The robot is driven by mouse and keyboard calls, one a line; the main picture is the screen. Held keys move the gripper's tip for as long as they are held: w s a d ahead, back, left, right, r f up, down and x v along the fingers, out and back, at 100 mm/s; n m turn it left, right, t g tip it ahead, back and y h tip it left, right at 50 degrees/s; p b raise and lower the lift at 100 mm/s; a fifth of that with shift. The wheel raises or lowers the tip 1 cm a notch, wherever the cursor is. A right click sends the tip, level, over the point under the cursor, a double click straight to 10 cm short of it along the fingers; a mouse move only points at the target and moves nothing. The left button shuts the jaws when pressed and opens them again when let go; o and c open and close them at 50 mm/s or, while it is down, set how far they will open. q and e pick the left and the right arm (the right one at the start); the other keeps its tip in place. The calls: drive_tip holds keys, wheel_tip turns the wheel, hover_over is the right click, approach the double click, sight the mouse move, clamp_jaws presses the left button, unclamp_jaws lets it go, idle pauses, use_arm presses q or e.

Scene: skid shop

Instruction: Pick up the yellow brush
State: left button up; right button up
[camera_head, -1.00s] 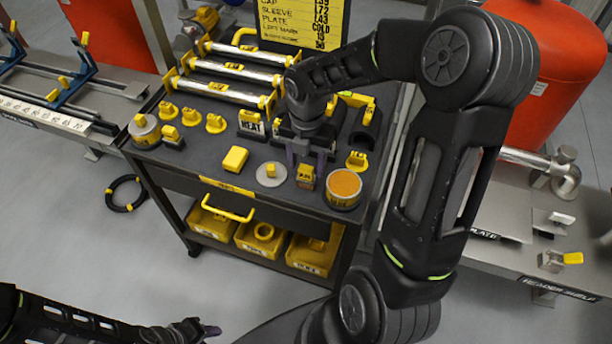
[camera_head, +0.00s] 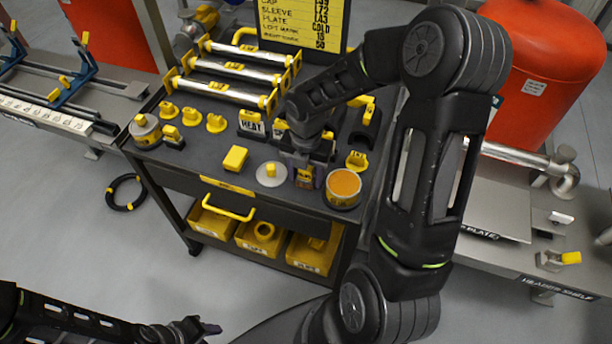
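A small upright yellow piece with a dark label, which looks like the yellow brush (camera_head: 305,175), stands near the front edge of the cart top. My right gripper (camera_head: 306,171) points down over it, with a finger at each side. Its fingers are partly hidden, and I cannot tell whether they touch the brush. The piece seems to rest on the cart top. My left gripper (camera_head: 203,329) is low at the bottom of the view, away from the cart, with nothing visible in it; its finger gap is unclear.
An orange-topped round tin (camera_head: 343,185) stands close to the right of the brush. A grey disc (camera_head: 271,174) and a yellow block (camera_head: 235,158) lie to its left. Yellow-ended rollers (camera_head: 230,68) fill the back of the cart (camera_head: 205,160). Yellow bins (camera_head: 262,240) sit below.

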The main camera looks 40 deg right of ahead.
clamp_jaws()
drive_tip(key=shift+r, duration=0.15)
wheel_tip(320, 180, up, 10)
drive_tip(key=shift+f, duration=0.1)
idle(0.6)
idle(0.4)
drive_tip(key=shift+c, duration=1)
unclamp_jaws()
drive_tip(key=c, duration=0.6)
